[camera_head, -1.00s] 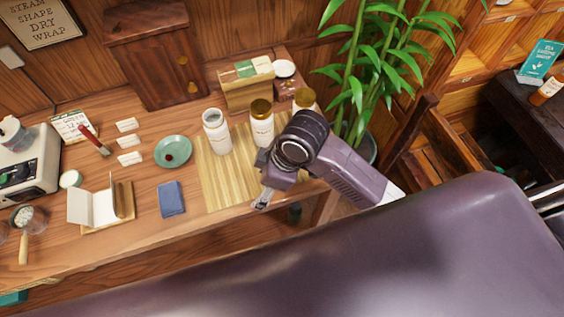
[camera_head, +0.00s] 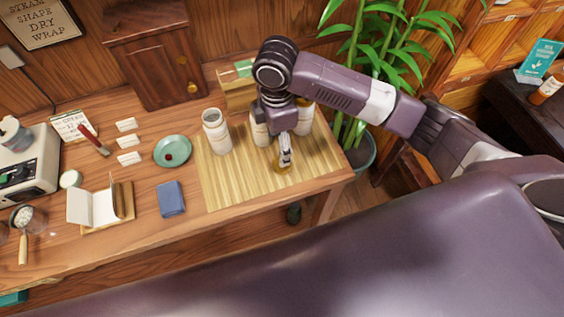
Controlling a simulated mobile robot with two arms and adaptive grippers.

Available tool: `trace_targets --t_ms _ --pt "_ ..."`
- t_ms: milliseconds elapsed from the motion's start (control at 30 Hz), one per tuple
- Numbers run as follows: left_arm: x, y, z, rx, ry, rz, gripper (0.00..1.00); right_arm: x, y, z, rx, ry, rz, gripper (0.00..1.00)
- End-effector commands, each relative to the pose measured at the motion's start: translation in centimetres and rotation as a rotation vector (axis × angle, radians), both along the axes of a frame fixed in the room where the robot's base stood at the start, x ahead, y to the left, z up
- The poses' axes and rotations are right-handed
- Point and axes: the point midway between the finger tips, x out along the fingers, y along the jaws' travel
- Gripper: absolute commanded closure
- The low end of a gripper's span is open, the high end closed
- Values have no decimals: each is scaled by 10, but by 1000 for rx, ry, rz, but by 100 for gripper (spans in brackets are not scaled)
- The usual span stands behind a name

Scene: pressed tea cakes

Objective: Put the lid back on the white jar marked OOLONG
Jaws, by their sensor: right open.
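A white jar without a lid (camera_head: 217,134) stands upright at the left of the slatted bamboo mat. A second white jar (camera_head: 260,134) and a third jar (camera_head: 305,120) stand to its right, partly hidden by my right arm. The labels are too small to read. A gold lid (camera_head: 279,167) lies on the mat in front of the jars, partly covered by my gripper. My right gripper (camera_head: 286,163) points down over this lid, open; whether its fingers touch the lid cannot be told. My left gripper is not in view.
The bamboo mat (camera_head: 233,192) has bare room at its front. A green plate (camera_head: 173,151), a blue cloth (camera_head: 171,198) and white cards stand or lie to the left. A wooden box (camera_head: 238,92) is behind the jars. A plant (camera_head: 365,75) rises at the right.

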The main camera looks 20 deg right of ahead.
Motion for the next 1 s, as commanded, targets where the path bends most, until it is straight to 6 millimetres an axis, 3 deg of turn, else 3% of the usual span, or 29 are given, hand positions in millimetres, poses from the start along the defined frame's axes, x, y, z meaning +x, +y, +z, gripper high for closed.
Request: trace_targets --t_ms 267,533,800,1000 --pt "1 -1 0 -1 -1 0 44 0 0 -1 1 0 -1 40" --pt "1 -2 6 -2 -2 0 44 -1 -1 -25 1 2 -2 40" --pt "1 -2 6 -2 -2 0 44 -1 -1 -27 1 0 -1 40" --pt "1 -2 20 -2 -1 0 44 -7 -7 -47 -1 6 -3 40"
